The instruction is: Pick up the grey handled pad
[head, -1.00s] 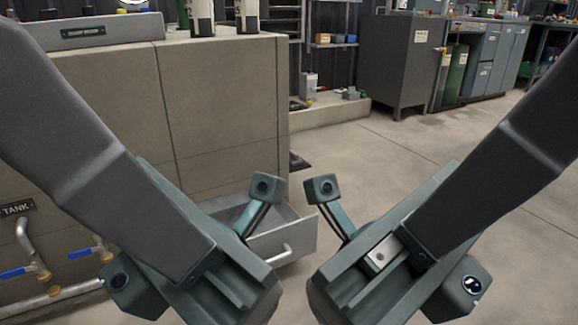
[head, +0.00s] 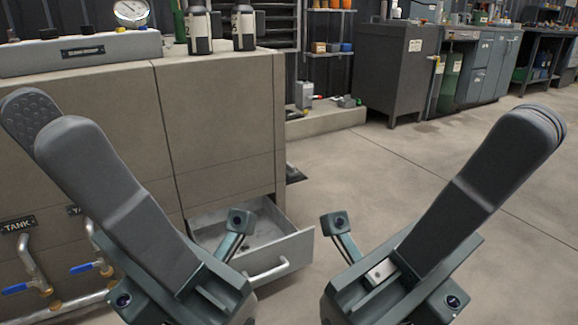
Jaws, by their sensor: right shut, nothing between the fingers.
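I cannot make out a grey handled pad anywhere in the head view. My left gripper (head: 205,300) is at the bottom, left of centre, in front of the open drawer (head: 295,250) of the beige cabinet. My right gripper (head: 375,300) is at the bottom, right of centre, over the floor to the right of the drawer. My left wrist hides part of the drawer front and inside.
The beige cabinet (head: 225,125) fills the left side, with a pressure gauge (head: 131,12) and dark bottles (head: 199,32) on top. Pipes with blue-handled valves (head: 88,267) are at lower left. A dark cabinet (head: 392,75) stands at the back.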

